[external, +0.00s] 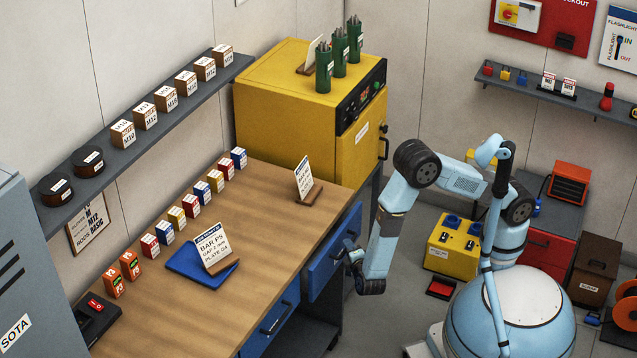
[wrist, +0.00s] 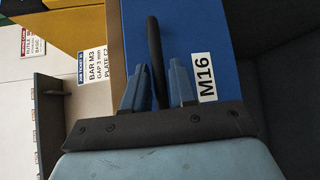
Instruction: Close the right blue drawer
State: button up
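The right blue drawer (external: 322,267) stands pulled out from the front of the wooden workbench, near its far right end. In the wrist view its blue front (wrist: 215,40) fills the middle, with a white M16 label and a black bar handle (wrist: 154,45). My gripper (external: 352,256) is at this drawer front in the external view, partly hiding its handle. In the wrist view my gripper (wrist: 159,80) has its two blue-grey fingers apart, one on each side of the handle. Whether a finger touches the handle or the front is unclear.
Another blue drawer (external: 270,330) with a black handle is at the left in the bench front. A job-ticket stand (external: 303,185) and a blue tray (external: 190,262) are on the benchtop (external: 270,235). A yellow oven (external: 290,90) stands behind the bench.

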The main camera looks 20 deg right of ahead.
aim_at(338, 245)
grip_shut()
jog(key=shift+w+a, duration=1.55)
jog(key=shift+a, duration=0.05)
jog(key=shift+o, duration=0.5)
grip_release()
jog(key=shift+a+f, duration=0.1)
jog(key=shift+o, duration=1)
jog(key=s+r, duration=0.2)
jog(key=s, duration=1.1)
jog(key=shift+s, duration=0.3)
